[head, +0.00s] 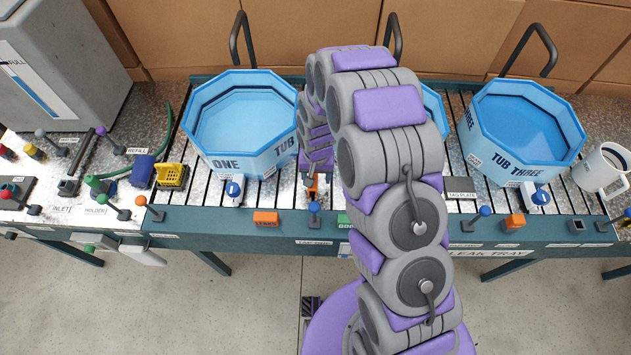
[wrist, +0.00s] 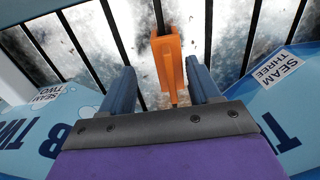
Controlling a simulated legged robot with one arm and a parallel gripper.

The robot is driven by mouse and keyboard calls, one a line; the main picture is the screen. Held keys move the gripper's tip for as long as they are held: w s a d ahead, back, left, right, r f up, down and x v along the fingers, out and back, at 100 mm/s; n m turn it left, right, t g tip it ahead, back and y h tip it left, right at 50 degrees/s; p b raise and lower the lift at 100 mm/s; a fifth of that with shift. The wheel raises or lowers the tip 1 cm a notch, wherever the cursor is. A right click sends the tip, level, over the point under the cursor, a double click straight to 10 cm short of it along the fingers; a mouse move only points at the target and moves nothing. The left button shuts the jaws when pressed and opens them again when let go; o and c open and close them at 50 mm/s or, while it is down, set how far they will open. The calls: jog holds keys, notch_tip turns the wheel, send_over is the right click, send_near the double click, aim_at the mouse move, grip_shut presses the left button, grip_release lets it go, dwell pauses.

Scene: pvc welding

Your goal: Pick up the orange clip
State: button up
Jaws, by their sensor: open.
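The orange clip (wrist: 171,68) shows in the wrist view, upright in the picture, over the slatted leak tray between two blue tubs. It also shows as a small orange patch in the head view (head: 312,181), partly hidden by my gripper. My gripper (wrist: 166,80) is open, with one blue-grey finger on each side of the clip's lower end. I cannot tell whether either finger touches it. In the head view my gripper (head: 315,168) points down at the tray beside tub one.
Tub one (head: 240,125) stands left and tub three (head: 522,135) right. The middle tub (head: 435,110) is mostly hidden behind my arm. An orange block (head: 266,218) and small knobs line the tray's front edge. A white mug (head: 600,168) stands far right.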

jog(key=shift+a+f, duration=0.15)
jog(key=shift+f, duration=0.45)
jog(key=shift+a+f, duration=0.15)
jog(key=shift+f, duration=0.45)
jog(key=shift+a+f, duration=0.1)
jog(key=shift+a, duration=0.65)
jog(key=shift+c, duration=0.3)
jog(key=shift+d, duration=0.8)
jog(key=c, duration=0.9)
jog(key=shift+a, duration=0.25)
jog(key=shift+c, duration=0.8)
jog(key=shift+a, duration=0.35)
grip_shut()
jog(key=shift+d, duration=0.1)
